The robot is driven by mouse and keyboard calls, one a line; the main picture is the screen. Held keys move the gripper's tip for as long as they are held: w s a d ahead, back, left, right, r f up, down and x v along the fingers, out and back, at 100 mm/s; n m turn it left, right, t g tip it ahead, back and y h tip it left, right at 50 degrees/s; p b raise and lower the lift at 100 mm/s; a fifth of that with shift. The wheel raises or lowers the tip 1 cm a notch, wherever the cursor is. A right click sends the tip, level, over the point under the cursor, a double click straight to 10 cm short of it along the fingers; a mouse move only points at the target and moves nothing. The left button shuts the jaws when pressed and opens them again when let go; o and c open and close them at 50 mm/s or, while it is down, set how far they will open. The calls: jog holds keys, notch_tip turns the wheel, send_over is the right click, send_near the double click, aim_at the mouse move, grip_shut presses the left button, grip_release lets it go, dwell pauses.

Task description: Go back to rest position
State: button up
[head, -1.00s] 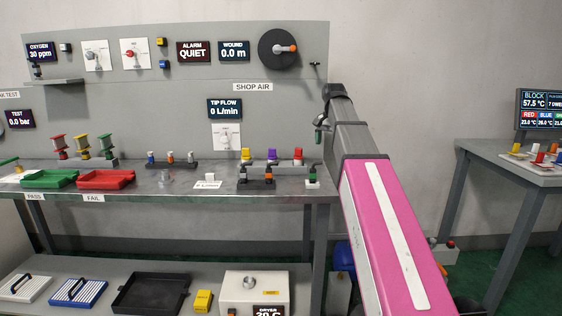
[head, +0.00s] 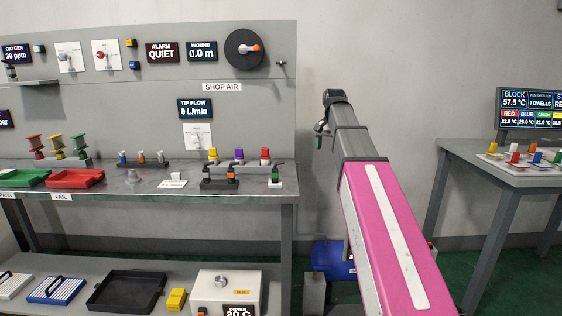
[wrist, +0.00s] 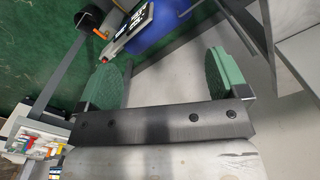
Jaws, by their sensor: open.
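My gripper (wrist: 168,82) is open and empty in the wrist view, with its two green finger pads wide apart above the grey floor. In the head view my gripper (head: 320,133) shows small at the far end of my pink and grey arm. It is in the air, just right of the workbench (head: 240,200), in front of the bare wall. It touches nothing that I can see.
A second table (head: 505,160) with a screen (head: 530,108) and several coloured pieces stands at the right. A blue tank (head: 333,259) sits on the floor between the benches. Red (head: 75,179) and green trays lie on the workbench. The wall space around my arm is clear.

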jog(key=s+f+n, duration=0.1)
jog(key=s+f, duration=0.2)
jog(key=f, duration=0.9)
jog(key=s+f+n, duration=0.2)
jog(key=s+f, duration=0.2)
jog(key=f, duration=0.8)
jog(key=s+f+n, duration=0.1)
jog(key=s+f, duration=0.6)
jog(key=f, duration=0.2)
jog(key=s+f+n, duration=0.1)
jog(key=s+f, duration=0.6)
jog(key=f, duration=0.3)
jog(key=shift+f+n, duration=0.15)
jog(key=shift+n, duration=0.25)
